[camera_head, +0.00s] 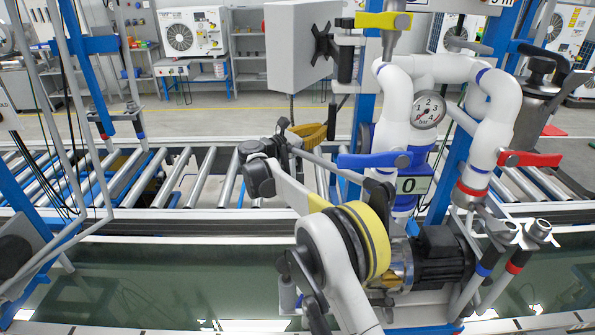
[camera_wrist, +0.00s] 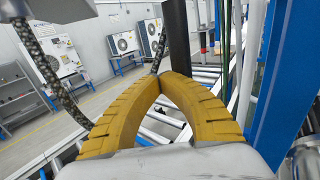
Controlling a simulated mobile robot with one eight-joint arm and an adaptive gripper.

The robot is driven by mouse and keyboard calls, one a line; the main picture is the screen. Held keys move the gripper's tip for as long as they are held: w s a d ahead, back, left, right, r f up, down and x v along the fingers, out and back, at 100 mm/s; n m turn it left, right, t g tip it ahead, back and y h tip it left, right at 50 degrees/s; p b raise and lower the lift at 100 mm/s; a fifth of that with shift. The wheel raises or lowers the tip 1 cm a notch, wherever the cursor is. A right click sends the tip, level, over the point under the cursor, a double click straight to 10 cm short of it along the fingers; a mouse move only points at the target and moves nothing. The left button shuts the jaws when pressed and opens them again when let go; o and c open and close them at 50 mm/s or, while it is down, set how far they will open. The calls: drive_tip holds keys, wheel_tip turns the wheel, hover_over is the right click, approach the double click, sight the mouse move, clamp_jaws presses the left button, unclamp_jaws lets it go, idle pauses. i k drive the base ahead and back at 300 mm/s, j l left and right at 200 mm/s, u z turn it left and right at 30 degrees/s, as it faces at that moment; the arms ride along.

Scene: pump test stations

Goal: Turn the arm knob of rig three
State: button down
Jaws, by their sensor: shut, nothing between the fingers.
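My gripper (camera_head: 312,131) has yellow ridged fingers and is in front of the rig, left of its white pipes. In the wrist view the fingertips (camera_wrist: 160,76) meet, with nothing between them. The rig carries a blue lever handle (camera_head: 372,160), a red lever handle (camera_head: 530,159) and a yellow lever handle (camera_head: 383,20). My gripper is apart from all three, left of and above the blue one. I cannot tell which part is the arm knob. A sign at the top edge is cut off, so the rig number is unclear.
A grey box (camera_head: 298,47) hangs above my gripper. A black motor (camera_head: 440,258) sits low. A roller conveyor (camera_head: 175,177) runs behind. A blue upright (camera_wrist: 268,85) stands right in the wrist view.

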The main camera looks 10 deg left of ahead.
sight(347, 24)
drive_tip(key=i+j, duration=0.1)
drive_tip(key=j, duration=0.5)
drive_tip(key=i+j, duration=0.1)
drive_tip(key=j, duration=0.5)
drive_tip(key=k+j, duration=0.4)
drive_tip(key=j, duration=0.15)
drive_tip(key=u, duration=0.05)
